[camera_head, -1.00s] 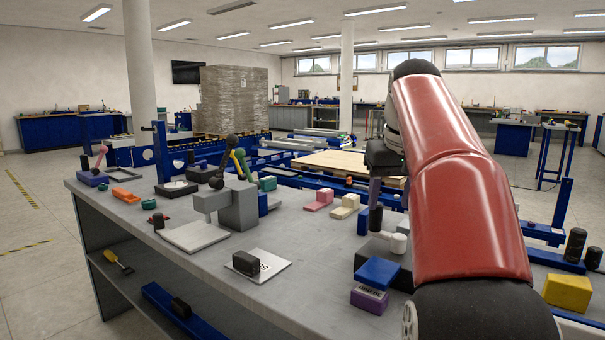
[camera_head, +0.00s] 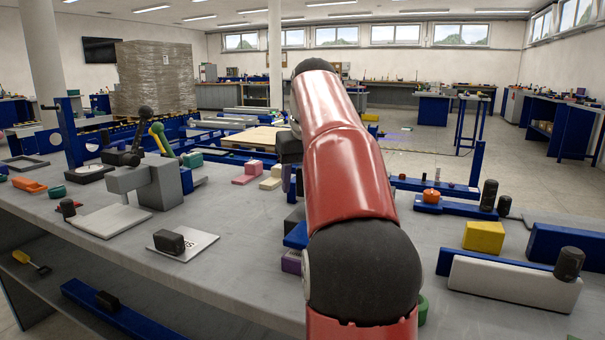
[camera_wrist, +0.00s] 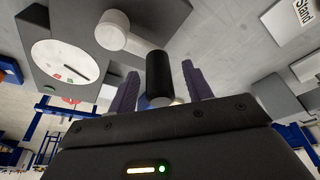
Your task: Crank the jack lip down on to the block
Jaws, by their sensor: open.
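In the wrist view, my gripper (camera_wrist: 162,78) has its two purple fingers apart, one on each side of a black cylindrical knob (camera_wrist: 159,77). Gaps show beside the knob, so the fingers do not close on it. A pale round hub (camera_wrist: 112,30) sits just beyond, on a grey housing (camera_wrist: 160,15) with a white dial (camera_wrist: 62,62) and a dark pointer. In the head view, my red arm hides the gripper and most of this housing. A blue block (camera_head: 297,236) above a purple block (camera_head: 291,262) shows at the arm's left edge. I cannot tell which part is the jack lip.
A grey lever device (camera_head: 165,185) stands on the bench left of my arm. A black block (camera_head: 169,242) rests on a white plate (camera_head: 205,241). A yellow block (camera_head: 483,237) and a long white-and-blue piece (camera_head: 510,283) lie on the right. Bare bench lies at front left.

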